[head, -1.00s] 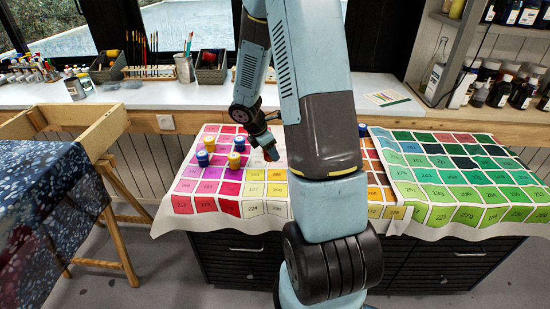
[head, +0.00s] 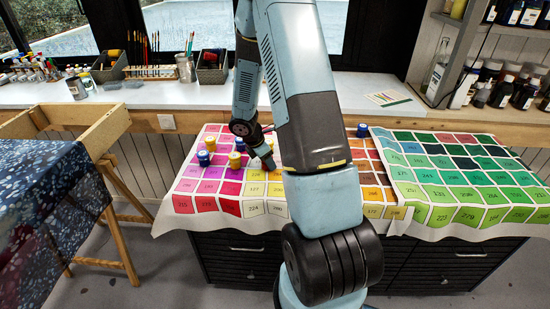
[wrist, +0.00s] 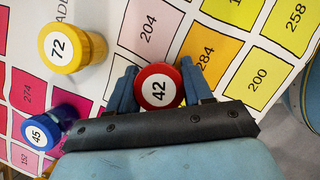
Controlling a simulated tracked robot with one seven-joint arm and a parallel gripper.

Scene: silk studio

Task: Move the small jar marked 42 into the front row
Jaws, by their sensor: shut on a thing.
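The small jar marked 42 (wrist: 158,88) has a red lid with a white label and sits between my gripper's two blue fingers in the wrist view. My gripper (wrist: 160,86) is shut on it. In the head view my gripper (head: 267,161) is over the colour chart (head: 224,207), beside the yellow patches; the held jar is hard to make out there. I cannot tell whether the jar touches the chart. A yellow-lidded jar marked 72 (wrist: 70,46) stands to its upper left, and a blue-lidded jar marked 45 (wrist: 42,130) to its lower left.
In the head view, blue (head: 203,158) and yellow (head: 235,160) jars stand left of my gripper, with others behind. Another blue jar (head: 362,130) stands right of my arm. The chart's front patches look clear. A wooden trestle frame (head: 105,128) is at left.

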